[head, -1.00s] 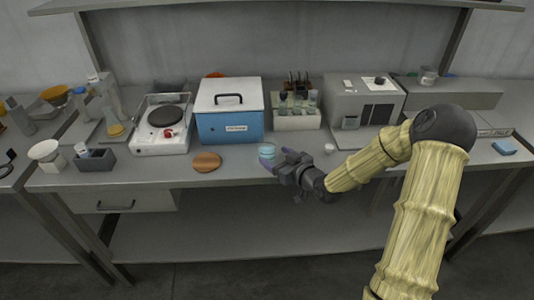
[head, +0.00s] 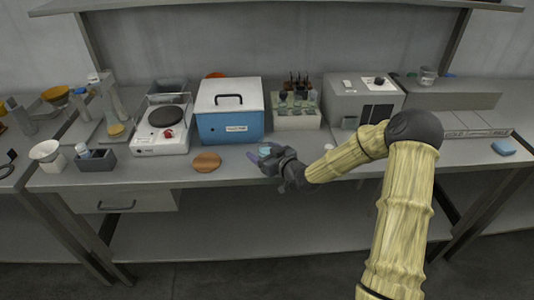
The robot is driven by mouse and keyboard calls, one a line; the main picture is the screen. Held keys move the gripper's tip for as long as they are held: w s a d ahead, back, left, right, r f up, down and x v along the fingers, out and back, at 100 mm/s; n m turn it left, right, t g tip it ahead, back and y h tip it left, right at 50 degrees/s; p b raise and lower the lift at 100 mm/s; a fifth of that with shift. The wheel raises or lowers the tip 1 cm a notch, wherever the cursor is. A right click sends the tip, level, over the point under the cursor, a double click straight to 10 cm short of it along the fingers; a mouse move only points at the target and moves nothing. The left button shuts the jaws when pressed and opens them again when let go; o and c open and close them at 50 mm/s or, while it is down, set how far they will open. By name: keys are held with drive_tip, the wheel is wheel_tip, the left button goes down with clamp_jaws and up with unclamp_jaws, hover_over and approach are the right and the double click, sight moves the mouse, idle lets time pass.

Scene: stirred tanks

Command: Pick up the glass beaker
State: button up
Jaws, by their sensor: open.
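A small glass beaker (head: 265,150) with a pale blue-green tint stands near the front edge of the bench, in front of the blue box. My gripper (head: 262,158) is right at it, coming from the right, with its dark body hiding part of the glass. The jaws are open. A purple tip shows just left of the beaker, and I cannot tell whether the fingers touch the glass. Another clear glass vessel (head: 427,77) stands on the raised ledge at the back right.
A blue box with a white lid (head: 230,125) stands behind the beaker. A brown round object (head: 206,162) lies to its left, and a small white cup (head: 330,148) to its right. A rack of bottles (head: 297,120) stands further back. The hotplate (head: 160,140) is at left.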

idle(0.4)
drive_tip(key=c, duration=1.1)
wheel_tip(320, 180, up, 10)
drive_tip(key=shift+r, duration=0.1)
